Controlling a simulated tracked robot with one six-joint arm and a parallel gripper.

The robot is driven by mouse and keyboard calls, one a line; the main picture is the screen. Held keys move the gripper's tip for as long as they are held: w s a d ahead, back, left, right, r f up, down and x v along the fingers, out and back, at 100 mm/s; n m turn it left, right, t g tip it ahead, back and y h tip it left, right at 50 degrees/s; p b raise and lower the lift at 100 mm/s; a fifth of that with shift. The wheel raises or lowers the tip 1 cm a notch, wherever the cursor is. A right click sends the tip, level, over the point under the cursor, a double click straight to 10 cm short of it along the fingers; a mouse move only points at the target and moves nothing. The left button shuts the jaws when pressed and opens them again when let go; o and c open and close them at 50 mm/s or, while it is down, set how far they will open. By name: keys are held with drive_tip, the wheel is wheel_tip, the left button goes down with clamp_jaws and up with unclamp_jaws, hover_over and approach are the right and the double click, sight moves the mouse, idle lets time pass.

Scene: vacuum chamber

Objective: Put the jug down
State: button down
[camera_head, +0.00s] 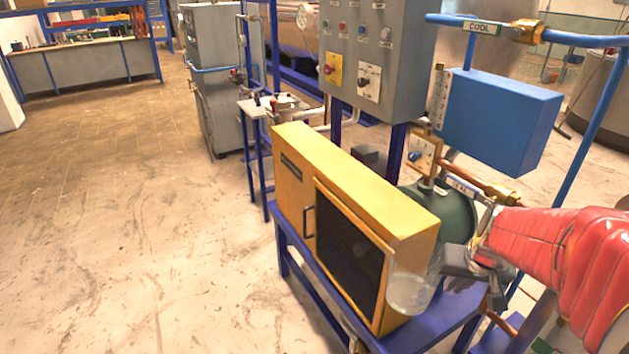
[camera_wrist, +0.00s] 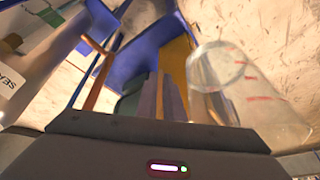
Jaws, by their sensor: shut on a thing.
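A clear jug (camera_head: 409,295) shows in the head view at the near right corner of the yellow box, close to the blue bench (camera_head: 432,328). I cannot tell whether its base touches the bench. In the wrist view the jug (camera_wrist: 262,95) is see-through with red marks on its side, and lies right of the grey fingers. My gripper (camera_head: 450,268) is shut on the jug, at its right side in the head view. The gripper (camera_wrist: 168,98) also shows in the wrist view. Its exact grip on the jug is hard to make out.
The yellow box (camera_head: 365,190) with a dark front panel fills much of the bench. A green rounded tank (camera_head: 455,215), copper pipes and a blue box (camera_head: 500,118) stand close behind my gripper. A grey control cabinet (camera_head: 375,60) rises behind. The floor at left is clear.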

drive_tip(key=w+a+f+n+y, duration=0.1)
drive_tip(key=w+a+n, duration=0.2)
drive_tip(key=w+a, duration=1.1)
drive_tip(key=a, duration=0.3)
drive_tip(key=shift+a+f+n, duration=0.15)
drive_tip(key=shift+a+n, duration=0.05)
drive_tip(key=shift+n, duration=0.1)
drive_tip(key=shift+w, duration=0.1)
